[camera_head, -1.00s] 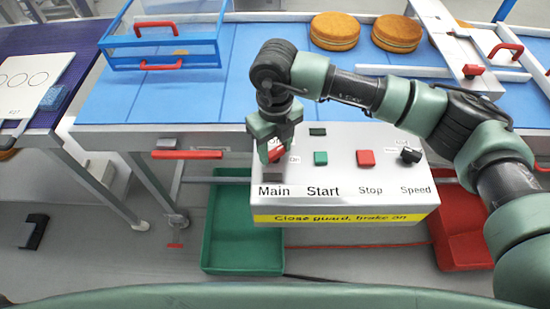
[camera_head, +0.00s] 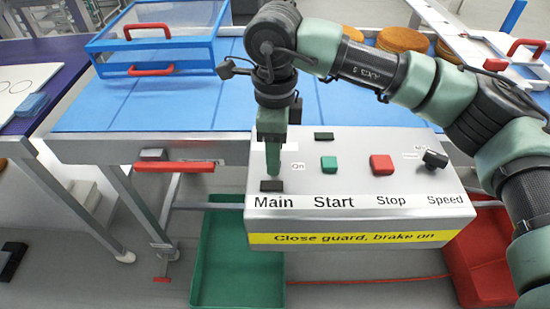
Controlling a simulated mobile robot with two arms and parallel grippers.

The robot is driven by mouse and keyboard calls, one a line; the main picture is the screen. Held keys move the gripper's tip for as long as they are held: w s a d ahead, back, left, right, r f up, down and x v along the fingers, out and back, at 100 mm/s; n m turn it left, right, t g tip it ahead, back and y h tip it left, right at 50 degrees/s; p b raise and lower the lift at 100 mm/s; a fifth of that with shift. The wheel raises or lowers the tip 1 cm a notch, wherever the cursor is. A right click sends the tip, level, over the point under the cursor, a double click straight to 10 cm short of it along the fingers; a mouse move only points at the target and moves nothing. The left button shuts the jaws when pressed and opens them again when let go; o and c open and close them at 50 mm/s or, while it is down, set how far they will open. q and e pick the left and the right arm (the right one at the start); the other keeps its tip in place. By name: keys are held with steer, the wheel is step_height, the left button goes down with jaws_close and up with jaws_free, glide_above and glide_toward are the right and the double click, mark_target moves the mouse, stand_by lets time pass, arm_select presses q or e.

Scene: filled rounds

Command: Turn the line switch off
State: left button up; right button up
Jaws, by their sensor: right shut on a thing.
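The control box (camera_head: 350,222) is a light panel on the near side of the line. Its labels read Main, Start, Stop and Speed. My right gripper (camera_head: 273,172) points down at the Main position and is shut on the main switch, which its fingers hide. A dark block (camera_head: 271,186) shows just below the fingertips, above the word Main. An "On" label (camera_head: 294,166) is to the right of the fingers. I cannot tell which way the switch is turned. My left gripper is not in view.
The green start button (camera_head: 329,163), red stop button (camera_head: 382,165) and black speed knob (camera_head: 434,159) sit to the right. Behind is the blue conveyor (camera_head: 190,110) with a blue-framed guard (camera_head: 205,45) and round cakes (camera_head: 402,39). A green bin (camera_head: 230,262) stands below.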

steer(key=shift+n+b, duration=0.35)
steer(key=shift+n, duration=0.15)
steer(key=o, duration=1.4)
steer(key=shift+c, duration=0.2)
step_height(320, 180, up, 8)
steer(key=shift+a+f+b, duration=0.1)
steer(key=shift+b, duration=0.3)
